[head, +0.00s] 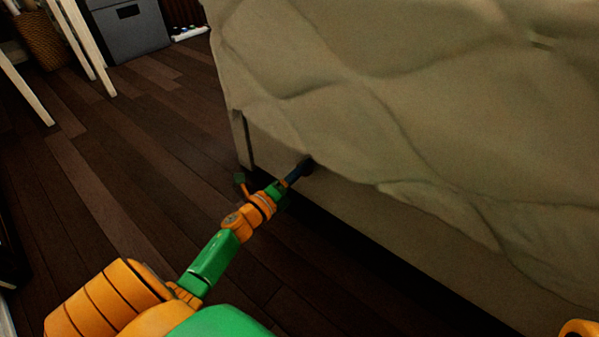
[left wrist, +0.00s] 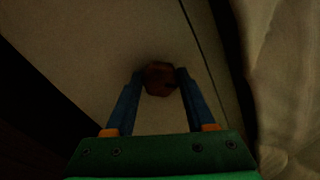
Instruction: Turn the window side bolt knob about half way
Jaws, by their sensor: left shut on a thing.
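The bolt knob (left wrist: 159,78) is a small brownish, faceted knob on the pale side board of the bed. In the left wrist view it sits between the two blue fingers of my left gripper (left wrist: 158,84), which are shut on it. In the head view my left gripper (head: 300,171) reaches the bed's side board (head: 365,215) just under the hanging cover, and the knob is hidden there behind the fingers. My right gripper is not in view; only a bit of orange shows at the lower right corner.
A quilted beige cover (head: 400,90) hangs over the bed and comes down close to my left gripper. A bed leg (head: 241,140) stands left of it. Dark wooden floor (head: 130,150) lies open to the left. A grey bin (head: 128,30), a wicker basket (head: 42,40) and white furniture legs stand farther back.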

